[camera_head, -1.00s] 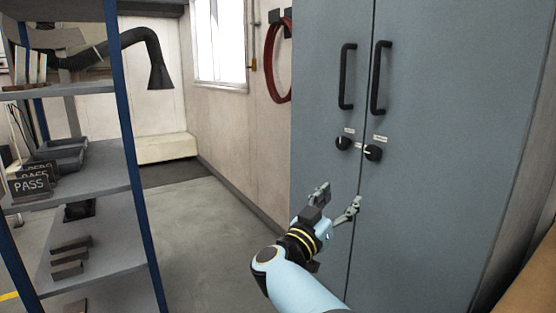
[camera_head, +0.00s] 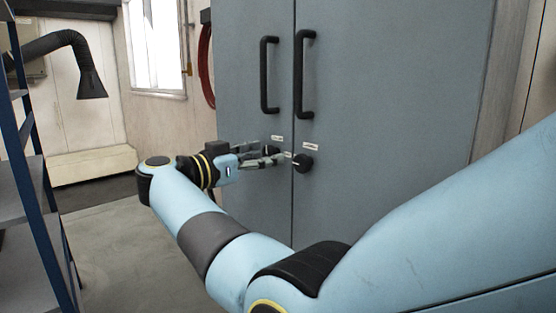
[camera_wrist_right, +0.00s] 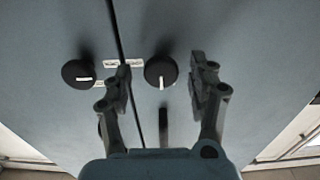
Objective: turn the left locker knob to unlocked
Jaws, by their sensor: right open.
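The left locker knob (camera_head: 271,150) is a round black dial on the grey locker's left door, partly hidden by my right gripper in the head view. In the right wrist view the left knob (camera_wrist_right: 160,72) shows fully, with a white mark running upright in the picture. My right gripper (camera_head: 277,156) is open at the locker front; in the wrist view its fingers (camera_wrist_right: 153,82) stand either side of the left knob, without clear contact. The right knob (camera_head: 303,161) is on the other door; in the wrist view its white mark (camera_wrist_right: 85,79) lies nearly level. My left gripper is out of view.
Two black vertical handles (camera_head: 305,75) stand above the knobs on the locker doors (camera_head: 390,90). Small white labels (camera_head: 310,147) are by the knobs. A blue-framed shelf (camera_head: 38,195) stands at the left, with open floor (camera_head: 115,240) between it and the locker.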

